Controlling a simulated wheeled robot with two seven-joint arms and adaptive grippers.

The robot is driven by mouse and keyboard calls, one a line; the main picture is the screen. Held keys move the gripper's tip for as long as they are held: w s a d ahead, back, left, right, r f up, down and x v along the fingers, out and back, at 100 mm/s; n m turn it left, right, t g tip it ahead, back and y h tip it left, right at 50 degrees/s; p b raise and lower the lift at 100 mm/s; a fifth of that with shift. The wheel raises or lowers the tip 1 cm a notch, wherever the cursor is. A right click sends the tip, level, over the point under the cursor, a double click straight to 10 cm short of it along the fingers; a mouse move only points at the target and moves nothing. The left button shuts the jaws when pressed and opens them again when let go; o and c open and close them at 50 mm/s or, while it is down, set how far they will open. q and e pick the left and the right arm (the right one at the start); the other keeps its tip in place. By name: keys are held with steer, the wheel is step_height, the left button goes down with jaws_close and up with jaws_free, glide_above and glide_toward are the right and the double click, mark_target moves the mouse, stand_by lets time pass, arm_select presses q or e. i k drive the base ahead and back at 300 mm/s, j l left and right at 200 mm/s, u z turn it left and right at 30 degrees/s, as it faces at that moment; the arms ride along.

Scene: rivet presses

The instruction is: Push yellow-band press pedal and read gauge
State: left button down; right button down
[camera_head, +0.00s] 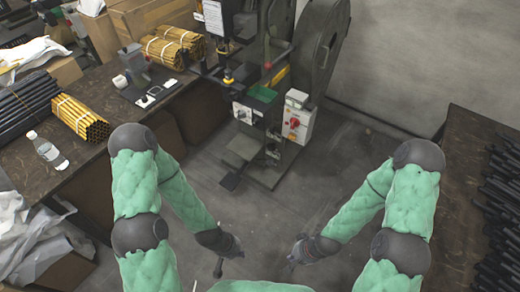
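A dark rivet press (320,45) with a large wheel guard stands at the top centre. Small yellow parts (279,76) show on it, but I cannot tell whether they are its band. A flat black pedal (230,181) lies low at the front left of its base, near the floor. I cannot make out a gauge. My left gripper (222,262) hangs below the pedal in the picture, apart from it. My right gripper (293,262) is to its right, over the floor. Both look empty; their finger opening is too small to tell.
A brown bench (95,165) on the left holds bundled yellow tubes (80,117), black rods and a clear bottle (47,150). A dark bench (462,140) with black rods stands on the right. The grey floor (300,205) between is clear.

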mark_target(231, 180)
steer(key=i+j+z, duration=0.1)
steer(key=i+j, duration=0.15)
steer(key=i, duration=0.25)
steer(key=i+j, duration=0.25)
steer(key=i, duration=0.2)
steer(key=i+j+z, duration=0.15)
steer(key=i+j, duration=0.15)
steer(key=i, duration=0.2)
